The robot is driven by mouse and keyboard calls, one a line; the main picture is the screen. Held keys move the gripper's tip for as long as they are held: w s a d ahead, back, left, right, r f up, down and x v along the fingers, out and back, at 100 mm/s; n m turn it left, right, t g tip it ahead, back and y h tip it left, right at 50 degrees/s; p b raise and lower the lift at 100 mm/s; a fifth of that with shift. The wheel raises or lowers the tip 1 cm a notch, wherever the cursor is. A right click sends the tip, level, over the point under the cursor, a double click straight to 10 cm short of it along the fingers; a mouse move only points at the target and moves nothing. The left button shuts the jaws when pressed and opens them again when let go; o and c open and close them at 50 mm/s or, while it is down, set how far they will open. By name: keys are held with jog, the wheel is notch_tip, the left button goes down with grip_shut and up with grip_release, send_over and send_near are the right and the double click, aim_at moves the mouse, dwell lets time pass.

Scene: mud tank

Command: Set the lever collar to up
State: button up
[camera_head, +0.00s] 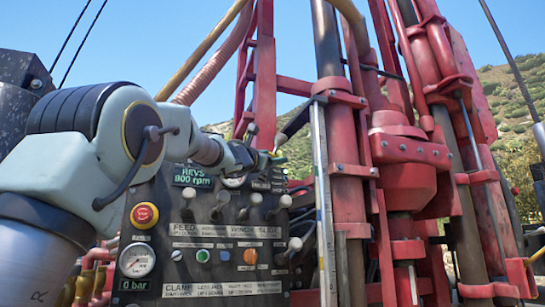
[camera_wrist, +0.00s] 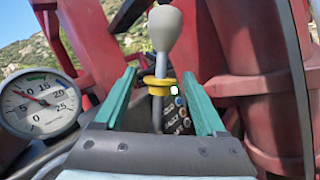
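In the wrist view a lever with a pale grey rounded knob (camera_wrist: 165,28) stands upright, with a yellow collar (camera_wrist: 160,81) around its shaft below the knob. My gripper (camera_wrist: 159,74) is open, with one green finger on each side of the lever. Gaps show between both fingers and the collar. I cannot tell for certain whether the collar is up or down. In the head view my gripper (camera_head: 272,157) is small and partly hidden by my wrist at the upper right of the control panel; the collar cannot be made out there.
The black control panel (camera_head: 215,230) carries several grey-knobbed levers, a red stop button (camera_head: 144,215) and a gauge (camera_head: 137,260). A round dial (camera_wrist: 41,103) sits left of my gripper in the wrist view. Red drill-rig tubes (camera_head: 350,200) stand close on the right.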

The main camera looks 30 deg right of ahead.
grip_shut()
dwell(0.3)
dwell(0.9)
